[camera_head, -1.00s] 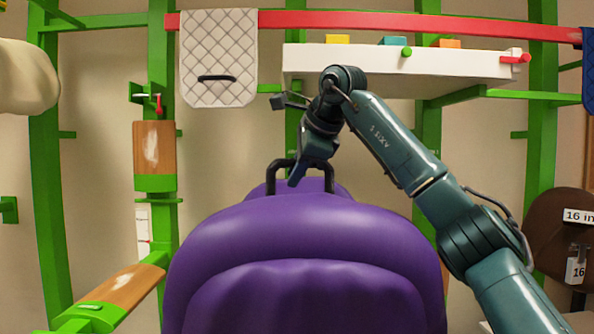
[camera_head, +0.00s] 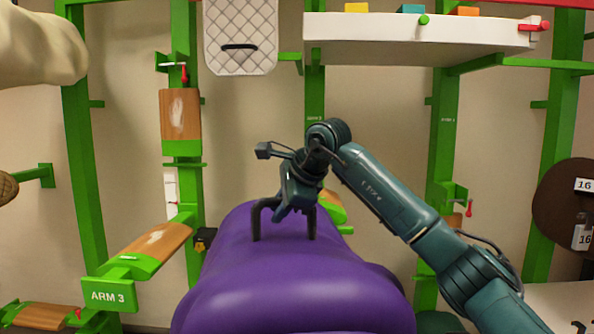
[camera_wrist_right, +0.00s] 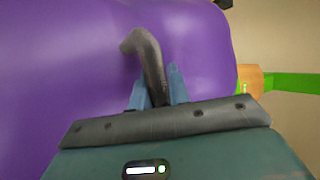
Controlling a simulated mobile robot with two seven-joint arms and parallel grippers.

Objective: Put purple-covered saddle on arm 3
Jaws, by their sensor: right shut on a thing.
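The purple-covered saddle (camera_head: 295,285) fills the lower middle of the head view, with a black handle (camera_head: 256,222) standing up from its top. My right gripper (camera_head: 292,208) is shut on this handle. In the right wrist view, the blue fingertips (camera_wrist_right: 157,90) sit on both sides of the dark handle (camera_wrist_right: 150,55), against the purple cover (camera_wrist_right: 75,80). Arm 3 (camera_head: 150,246) is a green bracket with a worn wooden top and an "ARM 3" plate, left of the saddle and apart from it in the picture. The saddle's underside is hidden. My left gripper is not in view.
Other wooden-topped arms stand at upper left (camera_head: 181,116) and lower left (camera_head: 45,315); one is partly hidden behind the saddle (camera_head: 332,208). A white shelf (camera_head: 415,40) and a quilted pad (camera_head: 240,45) are above. A brown saddle (camera_head: 562,205) is at right.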

